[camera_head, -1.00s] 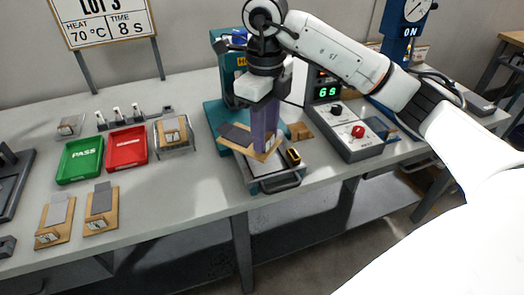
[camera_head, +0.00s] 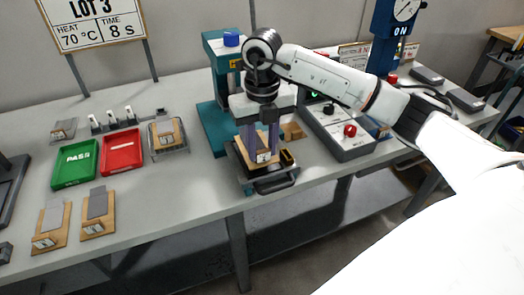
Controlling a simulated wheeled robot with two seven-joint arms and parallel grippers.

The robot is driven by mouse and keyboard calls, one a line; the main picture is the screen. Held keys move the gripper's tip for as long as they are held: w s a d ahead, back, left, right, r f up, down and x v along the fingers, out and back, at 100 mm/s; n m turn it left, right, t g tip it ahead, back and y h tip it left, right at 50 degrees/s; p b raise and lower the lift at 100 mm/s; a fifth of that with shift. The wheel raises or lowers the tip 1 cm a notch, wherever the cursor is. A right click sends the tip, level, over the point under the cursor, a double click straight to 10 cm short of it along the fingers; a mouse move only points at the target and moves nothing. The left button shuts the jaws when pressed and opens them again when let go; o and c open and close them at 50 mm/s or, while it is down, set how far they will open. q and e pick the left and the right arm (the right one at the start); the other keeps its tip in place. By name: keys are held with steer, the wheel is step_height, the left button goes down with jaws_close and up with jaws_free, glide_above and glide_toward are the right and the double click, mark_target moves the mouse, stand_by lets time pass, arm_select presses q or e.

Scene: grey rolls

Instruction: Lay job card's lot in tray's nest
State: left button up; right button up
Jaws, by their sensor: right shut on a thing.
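The job card sign (camera_head: 95,22) reads LOT 3, 70 °C, 8 s. My right gripper (camera_head: 259,150) points down at the teal press and is shut on a wooden lot board (camera_head: 246,160) with a white label at its front. The board is over the dark tray (camera_head: 268,186) with a front handle; I cannot tell if it touches the nest, which the board and gripper hide. Other lots with grey strips lie at the front left (camera_head: 50,225) (camera_head: 98,213), and one on a wire rack (camera_head: 167,135). My left gripper is not in view.
A green PASS tray (camera_head: 76,165) and a red tray (camera_head: 122,152) stand left of the press (camera_head: 212,120). A control box with a red knob (camera_head: 349,131) stands close on the right. The table front between the left lots and the tray is clear.

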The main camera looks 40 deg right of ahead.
steer(key=shift+f, duration=0.95)
steer(key=shift+f, duration=0.1)
steer(key=o, duration=1.1)
steer(key=shift+c, duration=0.2)
steer(key=shift+r, duration=0.3)
step_height(320, 180, up, 12)
steer(key=shift+f, duration=0.2)
